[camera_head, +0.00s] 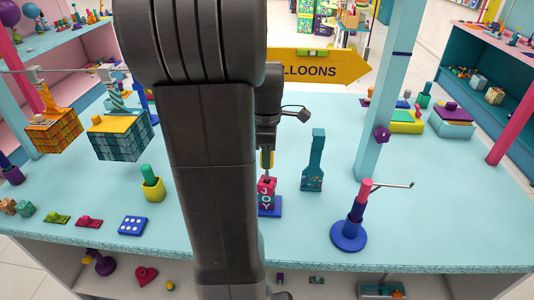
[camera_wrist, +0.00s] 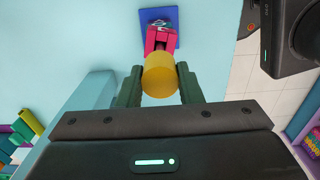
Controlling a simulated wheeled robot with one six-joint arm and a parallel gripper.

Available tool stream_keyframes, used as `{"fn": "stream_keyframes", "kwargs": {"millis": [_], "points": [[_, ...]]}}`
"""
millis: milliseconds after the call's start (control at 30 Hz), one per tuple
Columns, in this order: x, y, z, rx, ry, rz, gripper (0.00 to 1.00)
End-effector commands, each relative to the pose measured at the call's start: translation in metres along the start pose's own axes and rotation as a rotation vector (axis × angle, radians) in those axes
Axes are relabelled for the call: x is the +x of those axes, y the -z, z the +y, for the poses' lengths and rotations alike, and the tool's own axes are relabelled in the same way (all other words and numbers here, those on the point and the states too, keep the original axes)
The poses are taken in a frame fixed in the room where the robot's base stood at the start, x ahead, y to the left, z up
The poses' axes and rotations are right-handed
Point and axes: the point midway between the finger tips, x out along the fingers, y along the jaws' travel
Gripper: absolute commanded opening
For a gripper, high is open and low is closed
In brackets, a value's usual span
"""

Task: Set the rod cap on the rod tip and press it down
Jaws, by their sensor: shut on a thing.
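My gripper (camera_wrist: 160,78) is shut on a yellow round cap (camera_wrist: 159,80), with a dark green finger on each side. In the head view the yellow cap (camera_head: 267,159) shows below my wrist, partly covered by it. Under it stands a stack of pink-red lettered blocks (camera_head: 266,196) on a blue square base (camera_head: 276,211). A short dark rod tip (camera_head: 267,178) shows between the cap and the top block. In the wrist view the cap hides the rod tip, so I cannot tell whether they touch.
A teal stand (camera_head: 313,165) is close right of the blocks. A yellow cup (camera_head: 153,188) and a blue dotted tile (camera_head: 132,226) are left. The turquoise table (camera_head: 310,235) is clear in front.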

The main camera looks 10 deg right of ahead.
Motion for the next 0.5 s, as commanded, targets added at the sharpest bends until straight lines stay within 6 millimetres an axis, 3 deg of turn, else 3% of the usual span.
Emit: {"fn": "stream_keyframes", "kwargs": {"millis": [500], "points": [[0.014, 0.0, 0.0, 0.0, 0.0, 0.0, 0.09]]}}
